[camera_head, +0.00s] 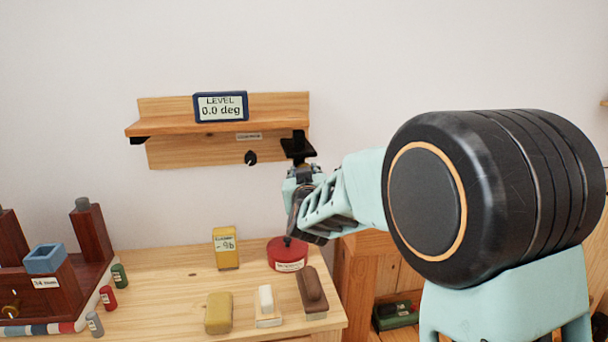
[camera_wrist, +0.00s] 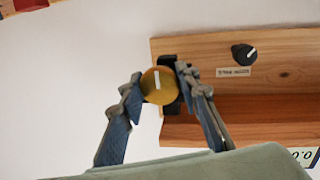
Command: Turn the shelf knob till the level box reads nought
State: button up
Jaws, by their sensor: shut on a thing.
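The wooden shelf (camera_head: 180,152) is on the wall and appears inverted in the wrist view (camera_wrist: 265,108). The level box (camera_head: 221,106) on it reads 0.0 deg; only its corner shows in the wrist view (camera_wrist: 306,155). My gripper (camera_head: 302,171) is at the shelf's right end, below a black bracket (camera_head: 297,146). In the wrist view its fingers (camera_wrist: 158,87) are shut on a round brass knob (camera_wrist: 157,82) with a white line, in front of the bracket. In the head view my gripper hides this knob. A black knob (camera_head: 251,157) with a white mark sits apart on the shelf's face.
A dark red wooden stand (camera_head: 92,232) is at left. The wall around the shelf is clear.

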jog(key=o, duration=1.1)
jog(key=shift+d, duration=0.1)
jog(key=shift+o, duration=0.2)
jog(key=s+d, duration=0.1)
jog(key=s, duration=1.1)
jog(key=shift+d+r, duration=0.25)
jog(key=shift+r, duration=0.2)
jog(key=shift+w+a, duration=0.1)
jog(key=shift+w, duration=0.05)
